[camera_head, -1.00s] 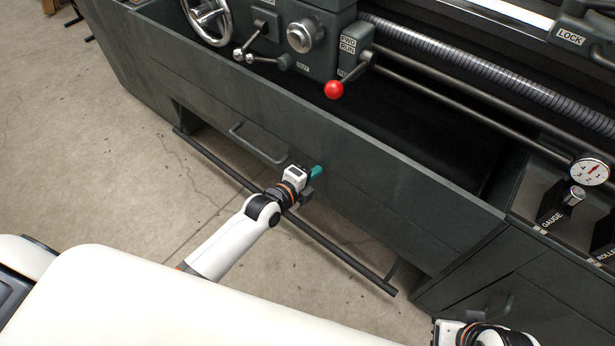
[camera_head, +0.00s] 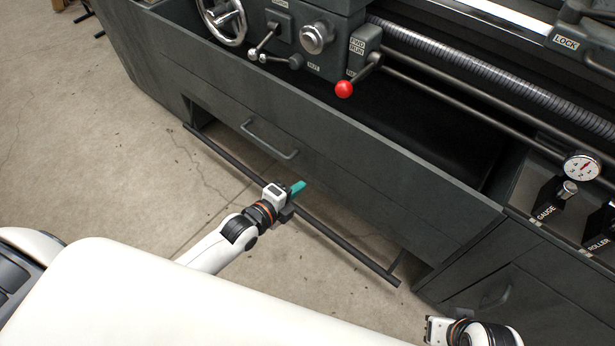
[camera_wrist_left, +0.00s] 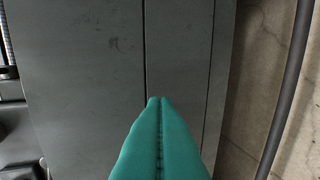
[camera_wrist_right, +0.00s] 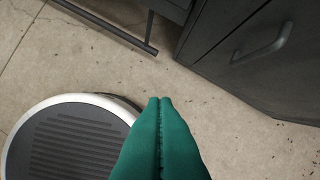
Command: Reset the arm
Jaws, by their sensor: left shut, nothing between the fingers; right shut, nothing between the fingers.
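My left gripper (camera_head: 298,187) is shut and empty in front of the lathe's dark drawer front, above the foot bar. Its teal fingers lie together in the left wrist view (camera_wrist_left: 159,100), with the grey cabinet panel ahead of them. My right arm (camera_head: 470,332) shows only in part at the bottom right of the head view, and its fingertips are out of that view. In the right wrist view the right gripper (camera_wrist_right: 159,100) is shut and empty, pointing at the floor.
The foot bar (camera_head: 330,233) runs low along the lathe (camera_head: 300,120). A drawer handle (camera_head: 270,140) is beyond my left gripper. A cabinet handle (camera_wrist_right: 262,42) is near the right gripper. A red-knobbed lever (camera_head: 344,89), a GAUGE stand with dial (camera_head: 581,168) and open floor (camera_head: 100,180) also show.

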